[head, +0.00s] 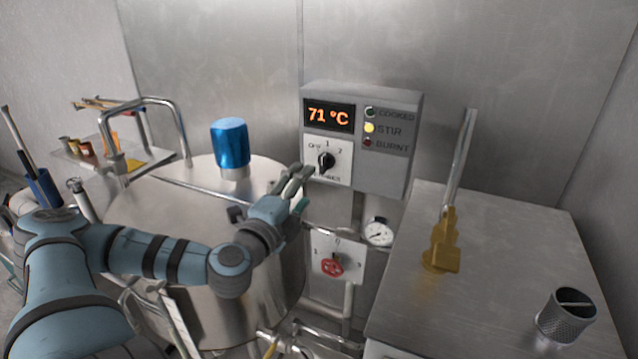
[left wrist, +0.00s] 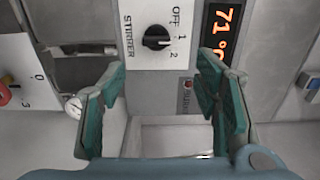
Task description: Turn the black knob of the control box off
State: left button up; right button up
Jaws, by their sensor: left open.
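The grey control box (head: 360,135) is fixed on the metal back wall, with a display reading 71 °C. Its black knob (head: 326,162) sits on a white plate marked OFF, 1 and 2. The knob also shows in the left wrist view (left wrist: 156,38), and its pointer seems to face the 1 mark. My left gripper (head: 299,181) is open just left of and below the knob in the head view. In the left wrist view its fingers (left wrist: 163,75) are spread apart, with the knob ahead between them and apparently untouched. My right gripper is not in view.
A lidded steel pot (head: 150,215) with a blue cap (head: 231,145) stands below my left arm. A red knob (head: 332,265) and a gauge (head: 378,232) are under the box.

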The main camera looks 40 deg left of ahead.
aim_at(322, 167)
pick_arm(q)
jog(key=b+x, duration=0.2)
jog(key=x, duration=0.7)
jog(key=shift+a+f, duration=0.15)
jog(key=shift+a, duration=0.05)
jog(key=shift+w+f, duration=0.1)
jog(key=shift+w, duration=0.25)
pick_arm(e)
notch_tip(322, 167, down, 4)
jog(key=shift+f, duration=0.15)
pick_arm(q)
jog(key=shift+c, duration=0.4)
jog(key=c, duration=1.1)
jog(key=shift+o, duration=0.2)
